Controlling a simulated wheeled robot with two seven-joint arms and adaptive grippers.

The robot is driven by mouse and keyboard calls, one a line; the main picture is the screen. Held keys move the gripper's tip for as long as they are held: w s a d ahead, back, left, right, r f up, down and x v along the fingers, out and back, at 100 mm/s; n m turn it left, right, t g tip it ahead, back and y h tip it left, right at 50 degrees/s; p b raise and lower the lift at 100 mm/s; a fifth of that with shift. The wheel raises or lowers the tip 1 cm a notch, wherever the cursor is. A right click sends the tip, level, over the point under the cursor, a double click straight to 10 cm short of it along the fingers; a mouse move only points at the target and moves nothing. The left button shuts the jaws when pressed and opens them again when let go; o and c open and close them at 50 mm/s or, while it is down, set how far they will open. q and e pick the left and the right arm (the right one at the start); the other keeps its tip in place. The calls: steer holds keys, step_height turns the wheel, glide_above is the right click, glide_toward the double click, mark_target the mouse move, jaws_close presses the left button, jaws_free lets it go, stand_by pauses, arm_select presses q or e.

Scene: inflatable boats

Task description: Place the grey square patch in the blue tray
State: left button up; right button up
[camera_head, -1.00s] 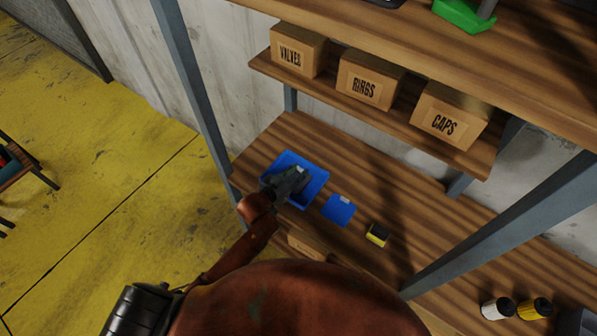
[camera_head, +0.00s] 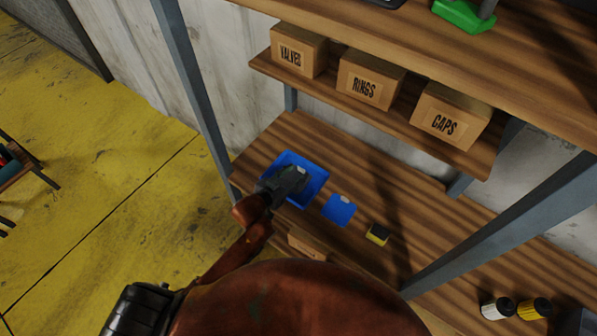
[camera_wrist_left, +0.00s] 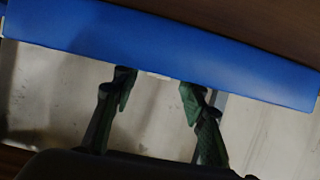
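The blue tray (camera_head: 318,178) stands on the lower wooden shelf in the head view. A dark grey patch (camera_head: 292,175) with a small light label shows inside it, partly hidden by my left gripper (camera_head: 284,186). The gripper is at the tray's near left side. In the left wrist view, its two fingers (camera_wrist_left: 155,95) are apart with nothing clearly between them, and the blue tray wall (camera_wrist_left: 165,50) runs across above them. I cannot tell whether a fingertip touches the patch. My right gripper is in neither view.
A blue square patch (camera_head: 339,210) and a yellow-black block (camera_head: 377,235) lie right of the tray. Boxes marked VALVES (camera_head: 298,50), RINGS (camera_head: 370,80) and CAPS (camera_head: 449,115) stand on a shelf above. Grey posts (camera_head: 195,95) frame the rack.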

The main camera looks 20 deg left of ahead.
arm_select(q)
steer(key=v, duration=0.9)
steer(key=shift+s+a+r, duration=0.2)
steer(key=shift+s, duration=0.1)
